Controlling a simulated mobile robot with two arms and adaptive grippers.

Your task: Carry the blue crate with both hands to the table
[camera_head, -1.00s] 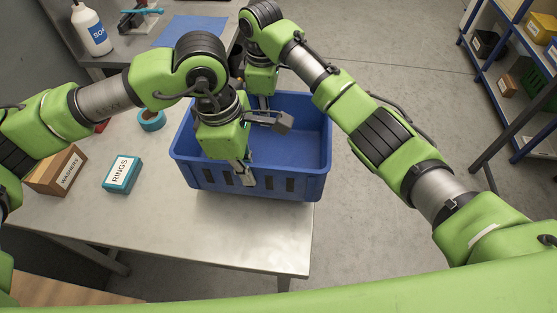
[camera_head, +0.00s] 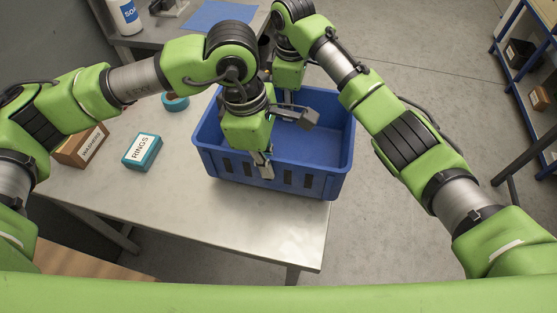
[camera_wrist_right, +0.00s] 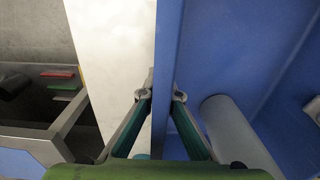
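The blue crate (camera_head: 310,180) is at the right end of a pale metal-topped table (camera_head: 235,228), with its right side reaching past the table's edge. I cannot tell whether its bottom touches the top. My left gripper (camera_head: 264,164) is shut on the crate's near wall, one finger showing outside and the inner one hidden. My right gripper (camera_head: 287,95) is at the far wall, partly hidden by the left arm. In the right wrist view my right gripper (camera_wrist_right: 162,97) has the crate's wall (camera_wrist_right: 172,50) between its fingers.
A RINGS box (camera_head: 142,151), a WASHERS box (camera_head: 82,146) and a teal tape roll (camera_head: 175,102) are left of the crate. Behind stands another table with a soap bottle (camera_head: 125,15) and blue mat (camera_head: 222,15). Shelving (camera_head: 525,55) is at right; floor (camera_head: 430,80) between is clear.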

